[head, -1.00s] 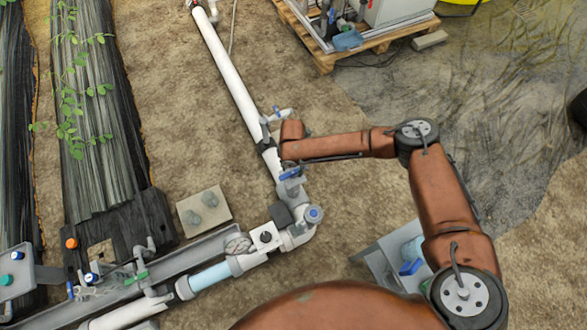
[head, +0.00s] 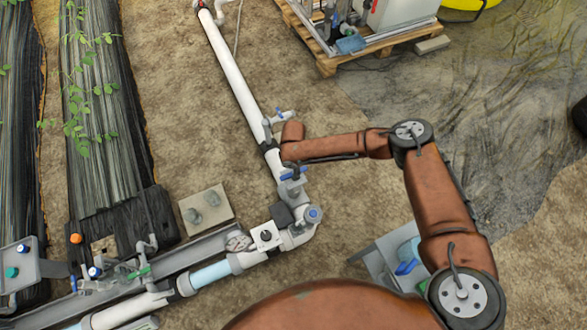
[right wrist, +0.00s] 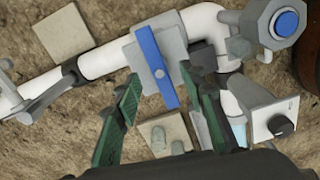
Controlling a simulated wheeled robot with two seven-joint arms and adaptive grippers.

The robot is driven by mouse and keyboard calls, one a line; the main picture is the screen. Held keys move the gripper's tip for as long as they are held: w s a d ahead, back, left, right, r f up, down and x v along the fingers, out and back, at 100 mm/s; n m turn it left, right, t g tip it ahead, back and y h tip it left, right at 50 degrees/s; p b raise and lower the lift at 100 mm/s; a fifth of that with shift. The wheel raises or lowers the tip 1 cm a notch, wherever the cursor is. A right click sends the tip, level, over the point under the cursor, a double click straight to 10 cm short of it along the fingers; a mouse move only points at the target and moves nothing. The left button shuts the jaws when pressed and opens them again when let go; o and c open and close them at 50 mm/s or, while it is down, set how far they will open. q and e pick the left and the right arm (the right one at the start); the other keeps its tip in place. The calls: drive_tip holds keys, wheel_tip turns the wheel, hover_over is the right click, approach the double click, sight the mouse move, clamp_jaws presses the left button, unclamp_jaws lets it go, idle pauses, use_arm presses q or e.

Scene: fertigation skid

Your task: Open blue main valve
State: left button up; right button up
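The blue main valve has a flat blue lever (right wrist: 157,65) on a grey body (right wrist: 174,45) in the white pipe. The lever lies crosswise to the pipe. In the head view the blue lever (head: 301,172) shows just below the end of my right arm. In the right wrist view my right gripper (right wrist: 160,80) has its two green fingers apart, one on each side of the lever's near half. I cannot tell whether either finger touches it. In the head view the right fingers are mostly hidden by the wrist. My left gripper is not in view.
A concrete block (head: 206,209) lies left. Bare soil lies around the pipe.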

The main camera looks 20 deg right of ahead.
drive_tip(key=shift+n, duration=0.6)
drive_tip(key=shift+f+b, duration=0.85)
drive_tip(key=shift+f, duration=1.35)
clamp_jaws()
drive_tip(key=shift+f, duration=0.1)
